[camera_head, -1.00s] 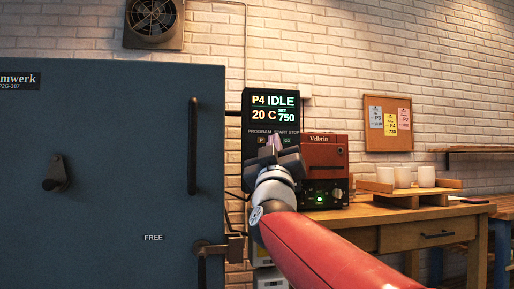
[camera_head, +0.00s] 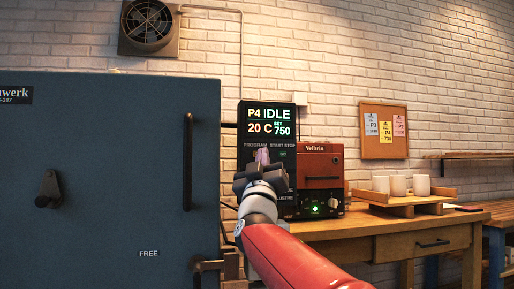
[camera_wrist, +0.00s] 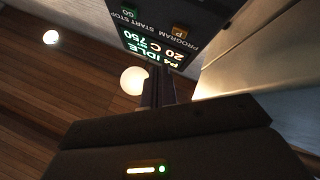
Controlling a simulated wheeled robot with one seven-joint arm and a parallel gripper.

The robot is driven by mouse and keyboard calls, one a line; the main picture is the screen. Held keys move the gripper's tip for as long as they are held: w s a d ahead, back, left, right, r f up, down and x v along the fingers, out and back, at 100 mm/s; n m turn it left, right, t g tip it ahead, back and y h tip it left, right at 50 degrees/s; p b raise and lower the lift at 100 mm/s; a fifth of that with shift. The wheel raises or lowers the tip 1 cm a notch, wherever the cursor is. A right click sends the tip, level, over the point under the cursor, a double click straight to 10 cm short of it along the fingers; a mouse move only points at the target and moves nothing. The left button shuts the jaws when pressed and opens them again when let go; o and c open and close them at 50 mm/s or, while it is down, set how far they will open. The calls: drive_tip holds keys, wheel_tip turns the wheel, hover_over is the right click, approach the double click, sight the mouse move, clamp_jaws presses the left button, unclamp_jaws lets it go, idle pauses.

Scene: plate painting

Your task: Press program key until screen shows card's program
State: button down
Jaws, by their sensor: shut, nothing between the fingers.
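The controller screen (camera_head: 269,122) reads P4 IDLE, 20 C, SET 750. It also shows in the wrist view (camera_wrist: 155,47), turned upside down. The orange program key, marked P (camera_wrist: 180,30), is clear in the wrist view; in the head view my gripper hides it. The green GO key (camera_head: 282,152) is to its right. My gripper (camera_head: 262,156) is shut and empty in front of the keys; in the wrist view its fingers (camera_wrist: 158,88) stop short of the P key in the picture. Contact cannot be told. A yellow card (camera_head: 386,131) on the board seems to read P4 750.
The corkboard (camera_head: 384,157) also holds a blue-grey card (camera_head: 371,124) and a pink card (camera_head: 399,125). A blue kiln door (camera_head: 110,230) fills the left. A red Velbrin unit (camera_head: 322,170) and several white cups stand on the wooden table (camera_head: 340,226).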

drive_tip(key=shift+w+a+p, duration=0.25)
drive_tip(key=shift+w+p, duration=0.15)
drive_tip(key=shift+w, duration=0.4)
drive_tip(key=shift+w+a+p, duration=0.2)
drive_tip(key=shift+w+p, duration=0.15)
drive_tip(key=shift+w, duration=0.4)
idle(0.9)
drive_tip(key=shift+w+a+p, duration=0.1)
drive_tip(key=shift+w+p, duration=0.2)
drive_tip(key=shift+w, duration=0.1)
drive_tip(key=shift+w+a+p, duration=0.1)
drive_tip(key=shift+w+p, duration=0.2)
drive_tip(key=shift+w, duration=0.05)
idle(0.5)
drive_tip(key=shift+s+d+b, duration=0.2)
drive_tip(key=shift+s+b, duration=0.5)
drive_tip(key=shift+s, duration=0.05)
idle(0.5)
drive_tip(key=shift+w+a+p, duration=0.1)
drive_tip(key=shift+w+p, duration=0.2)
drive_tip(key=shift+w, duration=0.1)
